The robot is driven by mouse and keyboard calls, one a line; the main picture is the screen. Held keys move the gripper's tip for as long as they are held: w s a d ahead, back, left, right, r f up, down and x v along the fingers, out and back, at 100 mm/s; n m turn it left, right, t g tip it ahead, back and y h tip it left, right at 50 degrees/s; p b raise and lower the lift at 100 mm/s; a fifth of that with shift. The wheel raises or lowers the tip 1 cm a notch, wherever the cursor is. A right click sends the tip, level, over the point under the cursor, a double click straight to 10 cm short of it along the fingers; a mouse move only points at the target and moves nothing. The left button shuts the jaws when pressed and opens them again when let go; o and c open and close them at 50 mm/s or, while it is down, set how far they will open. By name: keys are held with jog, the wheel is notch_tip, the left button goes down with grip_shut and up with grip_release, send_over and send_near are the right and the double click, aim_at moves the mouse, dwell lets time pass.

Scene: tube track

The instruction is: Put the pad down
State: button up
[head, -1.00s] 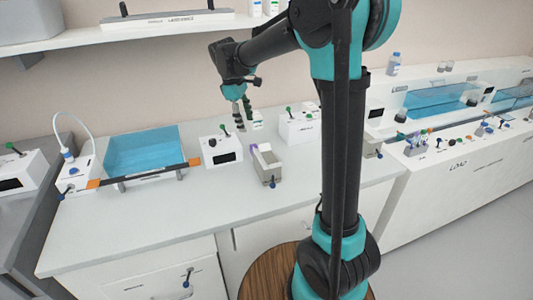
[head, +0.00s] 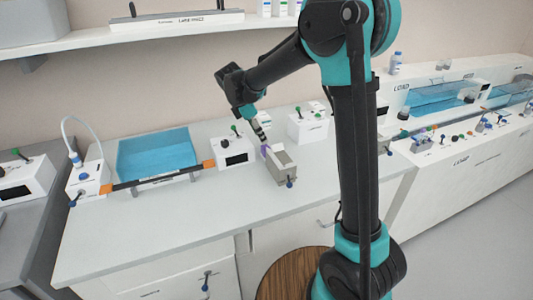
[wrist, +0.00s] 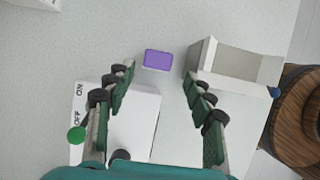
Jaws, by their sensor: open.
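The small purple pad (wrist: 158,59) lies flat on the pale bench, seen in the wrist view just ahead of my fingertips. In the head view only a bit of the pad (head: 264,150) shows, by the left side of the grey open-topped box. My gripper (wrist: 160,78) is open, with one finger left and one right of the pad's line. Nothing is held between the fingers. In the head view my gripper (head: 260,130) points down toward the pad. Its fingers partly hide the spot.
The grey open-topped box (wrist: 220,60) stands close right of the pad. A white ON/OFF switch box (wrist: 117,110) lies below it. A blue-filled tank (head: 157,154) with a dark orange-ended bar (head: 155,179) stands left. The front bench top (head: 170,220) is clear.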

aim_at(265, 147)
jog(key=x, duration=0.9)
jog(key=shift+a+f, duration=0.15)
jog(key=shift+a, duration=0.1)
jog(key=shift+c, duration=0.5)
jog(key=c, duration=0.8)
